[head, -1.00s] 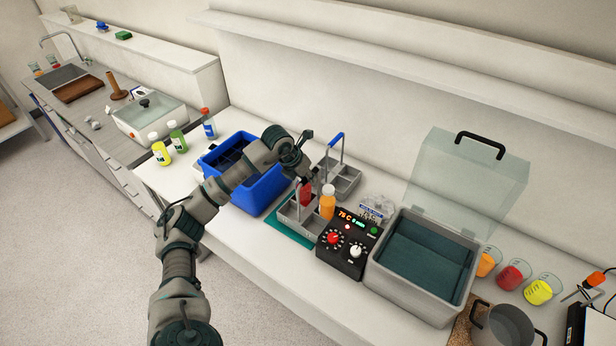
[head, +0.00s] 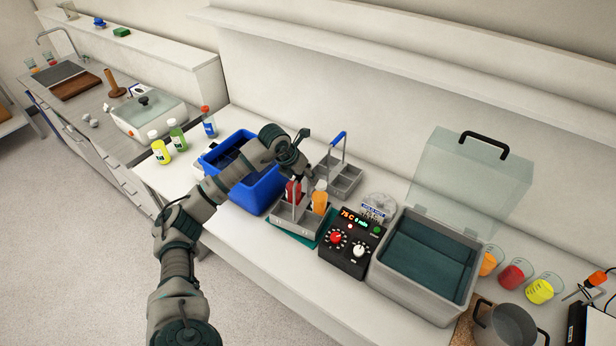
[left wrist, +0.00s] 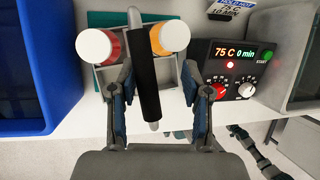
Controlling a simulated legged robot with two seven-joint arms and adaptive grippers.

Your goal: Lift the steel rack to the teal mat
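The steel rack (head: 282,224) stands at the left part of the teal mat (head: 312,241), whose edge shows along its front and right side. The rack carries a red bottle (left wrist: 101,46) and an orange bottle (left wrist: 170,38), both white-capped. Its black handle (left wrist: 144,75) shows in the left wrist view. My left gripper (left wrist: 157,85) is over the rack, its fingers spread on both sides of the handle, with a clear gap on the right finger's side. In the head view my left gripper (head: 300,170) hides the handle's top. My right gripper is not seen.
A blue bin (head: 262,195) stands close left of the rack. A control box (head: 345,262) reading 75 C stands close right, then a grey lidded bath (head: 405,290). A second rack with a blue handle (head: 338,138) is behind. The table's front edge is near.

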